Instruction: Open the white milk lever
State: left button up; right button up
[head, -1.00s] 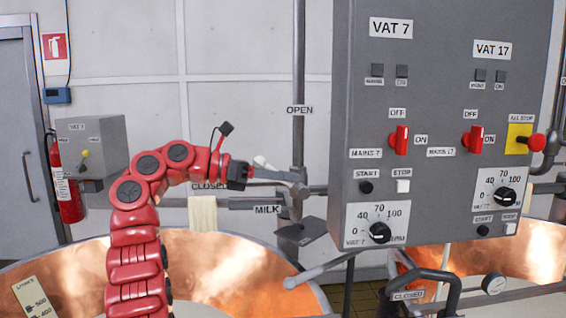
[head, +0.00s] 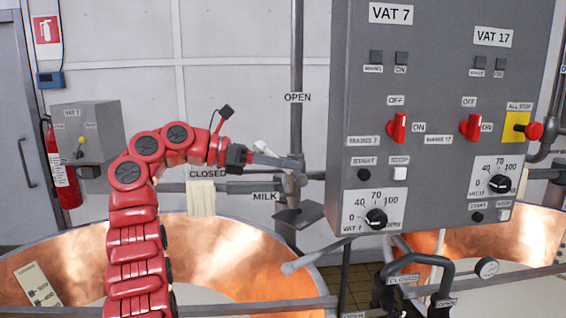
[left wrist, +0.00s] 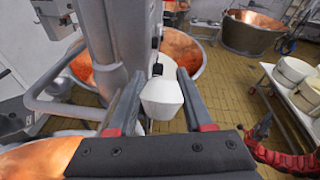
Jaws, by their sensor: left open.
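The white milk lever (head: 264,148) sticks out at the pipe joint above the MILK label (head: 265,197), between the OPEN label (head: 297,97) above and the CLOSED label (head: 208,174) below left. In the head view its white end points up and left. My left gripper (head: 292,162) reaches it from the left, its fingers near the joint. In the left wrist view the lever's white knob (left wrist: 161,98) lies between the two open fingers of the left gripper (left wrist: 160,78). I cannot tell whether either finger touches it. My right gripper is not in view.
The grey control box (head: 440,60) with red switches stands close right of the lever. The vertical pipe (head: 297,50) rises behind the fingers. A copper vat (head: 215,255) is below. A white-topped cart (left wrist: 295,80) shows right in the left wrist view.

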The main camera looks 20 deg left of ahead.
pick_arm(q)
jog(key=p+v, duration=0.4)
jog(key=v, duration=1.3)
jog(key=shift+s, duration=0.15)
jog(key=shift+a, duration=0.1)
